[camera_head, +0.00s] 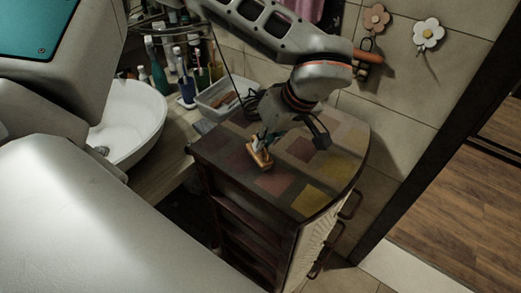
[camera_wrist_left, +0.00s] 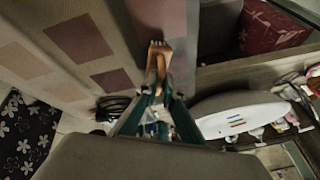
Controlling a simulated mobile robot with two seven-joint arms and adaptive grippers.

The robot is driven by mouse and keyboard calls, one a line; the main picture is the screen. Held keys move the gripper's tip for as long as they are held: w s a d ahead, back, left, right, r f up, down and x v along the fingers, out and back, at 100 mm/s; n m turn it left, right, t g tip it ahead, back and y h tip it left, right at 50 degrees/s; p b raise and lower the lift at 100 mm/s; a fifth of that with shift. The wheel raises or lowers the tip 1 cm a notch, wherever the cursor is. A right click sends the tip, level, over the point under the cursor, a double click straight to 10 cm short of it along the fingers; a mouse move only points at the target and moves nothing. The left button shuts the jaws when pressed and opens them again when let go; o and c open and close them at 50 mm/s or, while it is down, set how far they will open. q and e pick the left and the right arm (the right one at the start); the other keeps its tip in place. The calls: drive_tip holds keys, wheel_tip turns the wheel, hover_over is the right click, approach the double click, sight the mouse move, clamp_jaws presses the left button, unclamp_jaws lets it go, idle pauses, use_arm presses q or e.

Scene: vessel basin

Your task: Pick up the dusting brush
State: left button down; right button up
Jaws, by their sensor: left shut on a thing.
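The dusting brush (camera_head: 259,156), with a tan wooden part, is at the near left part of the patterned cabinet top (camera_head: 318,198). My left gripper (camera_head: 266,141) reaches down from above and is shut on the brush. In the left wrist view the brush (camera_wrist_left: 158,57) sticks out beyond the fingertips of my left gripper (camera_wrist_left: 156,92). The fingers hide part of the brush. I cannot tell whether it touches the cabinet top. My right gripper is not in view.
A white basin (camera_head: 126,122) stands left of the cabinet. Bottles and a pale tray (camera_head: 218,98) with items are behind it. Flower-shaped hooks (camera_head: 428,33) are on the tiled wall. A dark door frame (camera_head: 440,130) stands at right. The cabinet top's front right is clear.

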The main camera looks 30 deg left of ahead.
use_arm(q)
drive_tip(key=shift+r, duration=0.1)
wheel_tip(320, 180, up, 20)
drive_tip(key=p, duration=0.1)
idle(0.4)
drive_tip(key=shift+w, duration=0.1)
